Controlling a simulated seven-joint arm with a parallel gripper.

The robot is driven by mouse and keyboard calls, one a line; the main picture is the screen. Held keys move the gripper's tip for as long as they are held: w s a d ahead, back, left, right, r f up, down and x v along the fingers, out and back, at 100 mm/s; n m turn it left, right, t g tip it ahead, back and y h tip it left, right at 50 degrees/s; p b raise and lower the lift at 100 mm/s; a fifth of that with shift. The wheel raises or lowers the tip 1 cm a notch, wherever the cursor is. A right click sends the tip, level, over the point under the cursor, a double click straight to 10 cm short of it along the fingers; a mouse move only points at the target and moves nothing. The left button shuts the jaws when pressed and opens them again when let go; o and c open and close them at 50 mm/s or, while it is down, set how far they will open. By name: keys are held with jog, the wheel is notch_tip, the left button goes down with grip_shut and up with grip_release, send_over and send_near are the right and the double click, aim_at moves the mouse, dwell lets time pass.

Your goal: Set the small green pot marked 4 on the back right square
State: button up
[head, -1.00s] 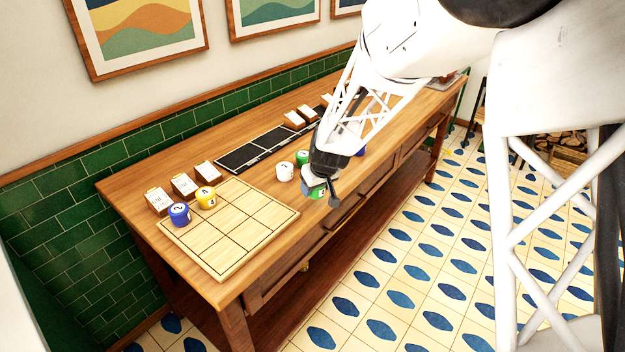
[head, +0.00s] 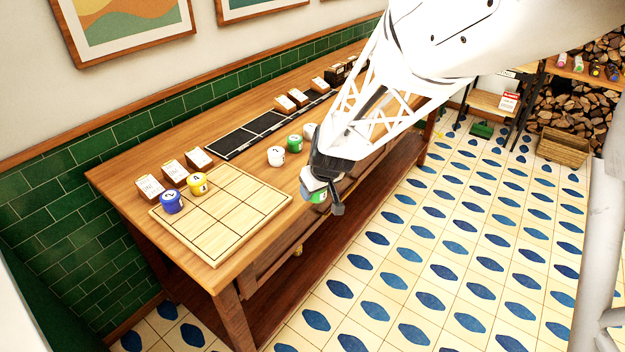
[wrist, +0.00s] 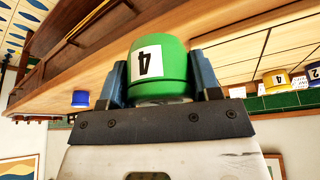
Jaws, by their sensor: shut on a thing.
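My gripper (head: 322,184) is shut on the green pot marked 4 (wrist: 160,75), with a finger on each side of it; its number reads upside down in the wrist view. In the head view the green pot (head: 318,197) is partly hidden by my gripper. It is held near the table's front edge, right of the pale wooden grid board (head: 222,218). The board's back right square (head: 226,180) is bare. A blue pot marked 2 (head: 171,202) stands on the back left square and a yellow pot marked 4 (head: 197,184) on the back middle square.
White cards on stands (head: 173,173) line the board's back edge. A black tray strip (head: 240,137) lies further along the table. A white pot (head: 276,156), a green pot (head: 294,143) and another white pot (head: 309,131) stand between it and my arm. The board's middle and front are clear.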

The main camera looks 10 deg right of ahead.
jog(key=shift+a, duration=0.15)
dwell(0.5)
jog(key=shift+w+a+r, duration=0.1)
jog(key=shift+w+a, duration=0.15)
jog(key=shift+a, duration=0.35)
jog(key=a, duration=0.6)
jog(key=w+a+r+n, duration=0.1)
jog(key=a, duration=0.5)
jog(key=w+a+r+n, duration=0.1)
jog(key=a, duration=0.6)
jog(key=shift+y, duration=0.4)
jog(key=shift+w, duration=0.1)
send_over(221, 173)
jog(key=shift+s+d+f, duration=0.15)
jog(key=shift+s+f, duration=0.05)
jog(key=shift+f, duration=0.2)
jog(key=shift+s+d+f, duration=0.15)
jog(key=shift+s+f, duration=0.05)
jog(key=shift+f, duration=0.2)
jog(key=shift+f, duration=1.75)
jog(key=shift+f+g, duration=0.15)
jog(key=shift+g, duration=0.15)
